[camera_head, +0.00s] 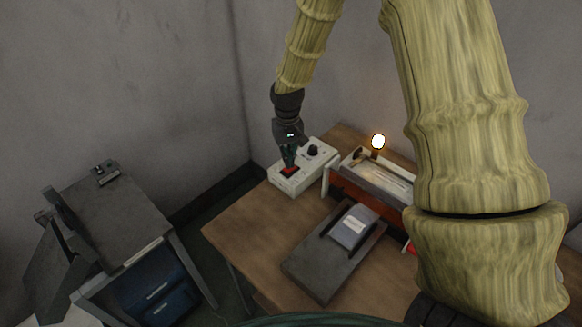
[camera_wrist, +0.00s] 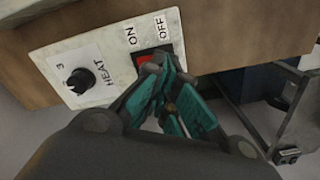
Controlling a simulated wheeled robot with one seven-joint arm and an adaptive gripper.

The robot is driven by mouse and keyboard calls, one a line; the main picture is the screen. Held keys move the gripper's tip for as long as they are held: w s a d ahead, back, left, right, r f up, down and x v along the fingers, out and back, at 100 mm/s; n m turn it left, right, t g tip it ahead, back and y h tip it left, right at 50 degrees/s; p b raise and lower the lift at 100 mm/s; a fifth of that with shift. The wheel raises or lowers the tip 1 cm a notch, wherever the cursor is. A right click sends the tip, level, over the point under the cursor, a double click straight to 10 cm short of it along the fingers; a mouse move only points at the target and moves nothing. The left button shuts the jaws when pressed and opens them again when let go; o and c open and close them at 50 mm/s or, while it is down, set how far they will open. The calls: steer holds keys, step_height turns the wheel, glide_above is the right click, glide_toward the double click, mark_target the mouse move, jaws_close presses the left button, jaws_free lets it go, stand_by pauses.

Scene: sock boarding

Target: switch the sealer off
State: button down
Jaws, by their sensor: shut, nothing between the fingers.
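The sealer's control box (camera_head: 302,167) is white and sits at the far left corner of the wooden table. In the wrist view the control box (camera_wrist: 103,64) shows a black HEAT knob (camera_wrist: 80,80) and a red rocker switch (camera_wrist: 145,58) between the labels ON and OFF. My gripper (camera_head: 290,166) is shut and empty, with its teal fingertips (camera_wrist: 163,68) at the switch. The fingertips cover part of the switch, so I cannot tell whether they touch it or which way it is tipped. The sealer body (camera_head: 372,180) stands right of the box, partly behind my arm.
A lamp (camera_head: 378,141) glows beside the sealer. A dark tray (camera_head: 333,250) with a grey packet (camera_head: 353,228) lies in front of it. A grey stand (camera_head: 115,215) with a blue bin (camera_head: 158,290) is at the left. The table's left front is clear.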

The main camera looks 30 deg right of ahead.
steer(key=shift+f+b, duration=0.6)
steer(key=shift+f, duration=0.95)
stand_by(1.2)
steer(key=shift+r, duration=0.1)
steer(key=shift+r+p, duration=2.75)
steer(key=shift+r, duration=0.7)
steer(key=shift+s, duration=0.1)
